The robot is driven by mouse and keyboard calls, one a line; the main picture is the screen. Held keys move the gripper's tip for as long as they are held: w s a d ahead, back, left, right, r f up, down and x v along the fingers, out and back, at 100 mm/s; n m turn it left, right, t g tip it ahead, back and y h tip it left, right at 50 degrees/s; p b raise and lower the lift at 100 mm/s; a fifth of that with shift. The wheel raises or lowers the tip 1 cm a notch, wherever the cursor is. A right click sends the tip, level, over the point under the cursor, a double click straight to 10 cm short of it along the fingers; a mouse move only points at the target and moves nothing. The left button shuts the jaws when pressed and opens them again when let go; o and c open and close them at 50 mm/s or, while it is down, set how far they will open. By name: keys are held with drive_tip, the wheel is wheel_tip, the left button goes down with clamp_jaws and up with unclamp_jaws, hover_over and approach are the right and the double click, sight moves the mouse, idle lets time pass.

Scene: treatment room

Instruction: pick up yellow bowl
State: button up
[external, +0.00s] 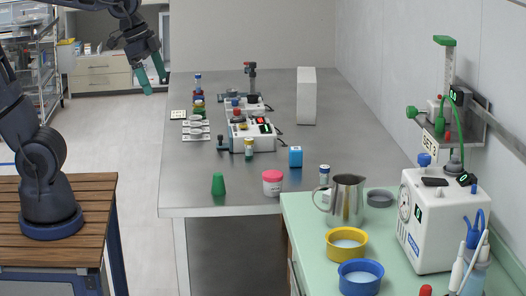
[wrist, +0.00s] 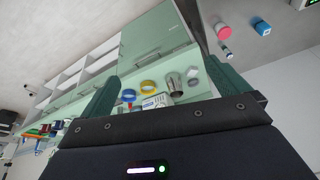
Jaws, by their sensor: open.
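The yellow bowl (external: 346,243) stands on the pale green counter at the lower right of the external view, between a steel jug and a blue bowl. It holds something pale. It also shows small in the wrist view (wrist: 148,87), between my two fingers and far from them. My gripper (external: 154,84) is up at the upper left of the external view, left of the grey table and far from the bowl. Its green fingers are spread apart with nothing between them.
The steel jug (external: 346,200) stands behind the bowl and the blue bowl (external: 361,276) in front. A white machine (external: 440,225) is to the right. The grey table (external: 340,130) holds several small items, a red-lidded jar (external: 272,184) and a white block (external: 306,96).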

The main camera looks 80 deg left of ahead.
drive_tip(key=w+d+m+g, duration=0.1)
drive_tip(key=w+d+m, duration=0.35)
drive_tip(key=w, duration=1.05)
drive_tip(key=m+g+h, duration=0.1)
drive_tip(key=m+g, duration=0.2)
drive_tip(key=m, duration=0.8)
hover_over(347, 241)
drive_tip(key=s+d, duration=0.2)
drive_tip(key=d, duration=0.2)
wheel_tip(347, 241, down, 23)
drive_tip(key=shift+n, duration=0.25)
drive_tip(key=f, duration=0.5)
drive_tip(key=shift+w+d+f, duration=0.2)
drive_tip(key=shift+w+f, duration=0.05)
drive_tip(key=shift+f, duration=0.15)
drive_tip(key=shift+w+a+f, duration=0.1)
drive_tip(key=shift+f, duration=1.25)
drive_tip(key=shift+w+a+f, duration=0.1)
drive_tip(key=shift+f, duration=1.2)
drive_tip(key=c, duration=0.7)
